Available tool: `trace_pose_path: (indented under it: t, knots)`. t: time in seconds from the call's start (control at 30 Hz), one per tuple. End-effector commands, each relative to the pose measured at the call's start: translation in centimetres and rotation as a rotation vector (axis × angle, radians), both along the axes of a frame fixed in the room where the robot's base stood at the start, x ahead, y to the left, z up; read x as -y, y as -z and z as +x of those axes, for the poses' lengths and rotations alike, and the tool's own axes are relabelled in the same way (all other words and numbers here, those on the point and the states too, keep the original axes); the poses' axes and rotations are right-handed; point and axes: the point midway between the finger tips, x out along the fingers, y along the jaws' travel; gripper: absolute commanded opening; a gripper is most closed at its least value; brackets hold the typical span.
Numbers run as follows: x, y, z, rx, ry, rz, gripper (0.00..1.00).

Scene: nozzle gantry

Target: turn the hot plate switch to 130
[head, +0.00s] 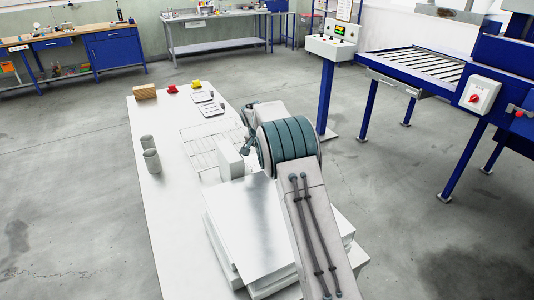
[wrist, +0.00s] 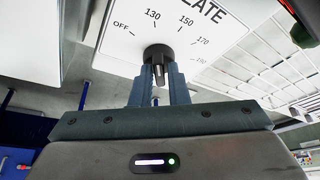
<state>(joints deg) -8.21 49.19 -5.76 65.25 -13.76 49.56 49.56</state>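In the wrist view, a white panel (wrist: 195,25) carries black marks OFF, 130, 150 and 170, and part of a word ending in "LATE". The dark round switch knob (wrist: 158,52) sits below the marks. A narrow metallic grip piece on it points toward the camera. My gripper (wrist: 159,75) is right at the knob, with its two teal fingers on either side of this grip piece. The gap is very small, and I cannot tell whether the fingers press on it. The knob's pointer mark is hidden. In the head view my arm hides the gripper and switch.
A long white table (head: 150,210) holds two grey cups (head: 151,161), a wooden block (head: 145,92), a red block (head: 172,89) and a yellow block (head: 196,84). A blue-framed roller conveyor (head: 425,66) stands at the right. Floor is open left of the table.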

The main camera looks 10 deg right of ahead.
Motion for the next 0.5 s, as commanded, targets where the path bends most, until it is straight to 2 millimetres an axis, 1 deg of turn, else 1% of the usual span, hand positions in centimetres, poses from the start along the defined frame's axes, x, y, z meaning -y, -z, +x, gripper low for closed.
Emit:
trace_pose_path:
  t: [0.03,0.07,0.37,0.47,0.5]
  knots:
    - [-0.1,0.0,0.0,0.0,-0.001,0.0,0.29]
    - [-0.1,0.0,0.0,0.0,-0.001,0.0,0.32]
    - [0.1,-0.2,0.0,0.001,0.001,0.0,0.32]
    - [-0.1,-0.9,-0.2,0.002,0.001,0.0,0.32]
    - [-0.2,-1.4,-0.4,0.003,0.001,-0.001,0.32]
